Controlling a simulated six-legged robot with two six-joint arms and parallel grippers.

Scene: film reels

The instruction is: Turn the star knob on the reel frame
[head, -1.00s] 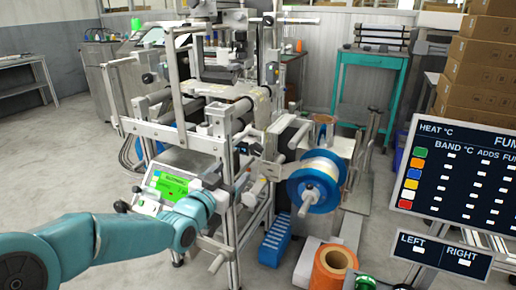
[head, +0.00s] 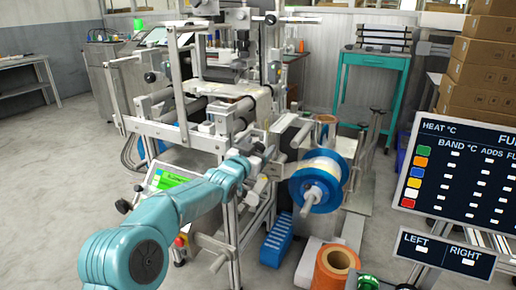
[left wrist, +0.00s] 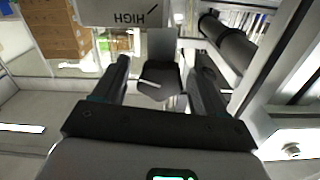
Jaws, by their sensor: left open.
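The reel frame (head: 226,226) is a pale metal stand with rollers, left of centre in the head view. My left gripper (head: 262,158) is at its right part, small and partly hidden among the frame's parts. In the left wrist view the left gripper (left wrist: 162,64) is open, with one dark finger on each side of a dark knob-like part (left wrist: 165,88) that bears a light streak. That part looks like the star knob, but its lobes are not clear. There seems to be a gap on both sides. My right gripper is not in view.
A blue reel (head: 318,186) sits on a spindle right of the gripper. A blue slotted box (head: 276,240) and an orange roll (head: 336,268) are on the floor below. A dark display board (head: 462,175) stands at right. Open floor (head: 60,150) lies at left.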

